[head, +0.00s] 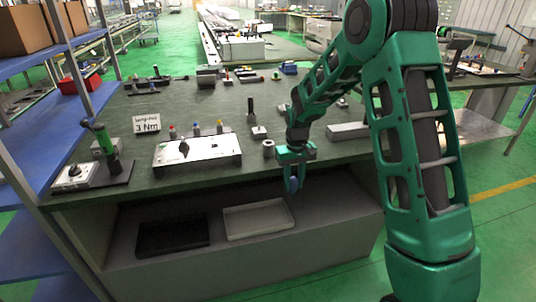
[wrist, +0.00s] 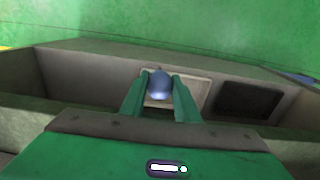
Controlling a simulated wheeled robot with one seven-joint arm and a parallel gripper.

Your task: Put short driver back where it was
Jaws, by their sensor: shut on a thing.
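My gripper (head: 292,186) is shut on a small blue thing, which looks like the handle of the short driver (head: 292,184). It points down just in front of the workbench's front edge, before the open lower shelf. The wrist view shows the rounded blue handle (wrist: 158,86) between the two green fingers, with a small tip beyond it. Most of the driver's shaft is hidden or too small to tell. Below are a light tray (head: 258,235) and a black tray (head: 172,249) on the lower shelf, both apparently empty.
A white-topped fixture (head: 197,161) with several coloured-handled pieces behind it stands on the bench. A "3 Nm" sign (head: 147,123) and a green-handled tool (head: 103,137) stand to the left. A grey cylinder (head: 268,147) and a grey block (head: 348,131) are near my arm.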

